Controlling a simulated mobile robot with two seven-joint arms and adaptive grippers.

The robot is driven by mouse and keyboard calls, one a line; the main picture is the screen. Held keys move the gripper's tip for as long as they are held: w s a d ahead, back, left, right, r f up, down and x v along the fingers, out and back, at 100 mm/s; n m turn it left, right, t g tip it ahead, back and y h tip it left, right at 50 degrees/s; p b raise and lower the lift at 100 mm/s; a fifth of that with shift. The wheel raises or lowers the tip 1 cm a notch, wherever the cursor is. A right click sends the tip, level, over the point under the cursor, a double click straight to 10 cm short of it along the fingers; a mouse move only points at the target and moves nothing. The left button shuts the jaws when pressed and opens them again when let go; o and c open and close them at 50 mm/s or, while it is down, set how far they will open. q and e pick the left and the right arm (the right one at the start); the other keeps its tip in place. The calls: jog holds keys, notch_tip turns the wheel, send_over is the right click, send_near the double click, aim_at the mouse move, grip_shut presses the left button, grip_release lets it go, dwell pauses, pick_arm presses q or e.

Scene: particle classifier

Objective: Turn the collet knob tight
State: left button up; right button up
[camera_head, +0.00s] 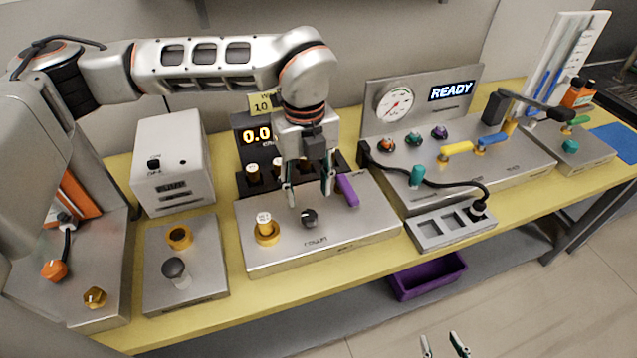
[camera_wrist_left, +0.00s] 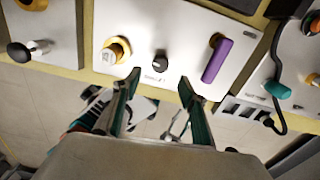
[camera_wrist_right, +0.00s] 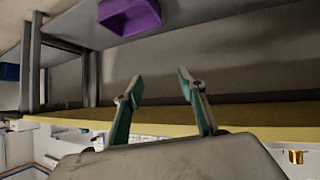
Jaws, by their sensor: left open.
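A small black knob (camera_head: 309,217), which I take for the collet knob, sits on top of a grey metal box (camera_head: 360,233). My left gripper (camera_head: 309,194) hangs pointing down over this box, open and empty, with its fingertips spread above the knob. In the left wrist view the knob (camera_wrist_left: 160,62) shows just beyond the gap between the open fingertips (camera_wrist_left: 160,76), apart from both. A brass holder (camera_head: 267,236) with a white-capped piece stands left of the knob, and a purple handle (camera_head: 347,190) lies right of it. My right gripper (camera_head: 440,339) is open and empty, low in front of the bench.
A plate with a black-knobbed lever (camera_head: 174,268) stands to the left. A panel with a gauge and a READY display (camera_head: 452,91), coloured handles and a black cable stand to the right. A purple bin (camera_head: 428,277) is on the lower shelf. The yellow bench edge (camera_wrist_right: 270,110) faces my right gripper.

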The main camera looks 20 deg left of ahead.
aim_at(309, 214)
pick_arm(q)
jog(key=shift+w+a, duration=0.1)
jog(key=shift+w, duration=0.15)
jog(key=shift+s+f+p, duration=0.15)
jog(key=shift+f+p, duration=0.15)
jog(key=shift+f, duration=3.45)
jog(key=c, duration=1.1)
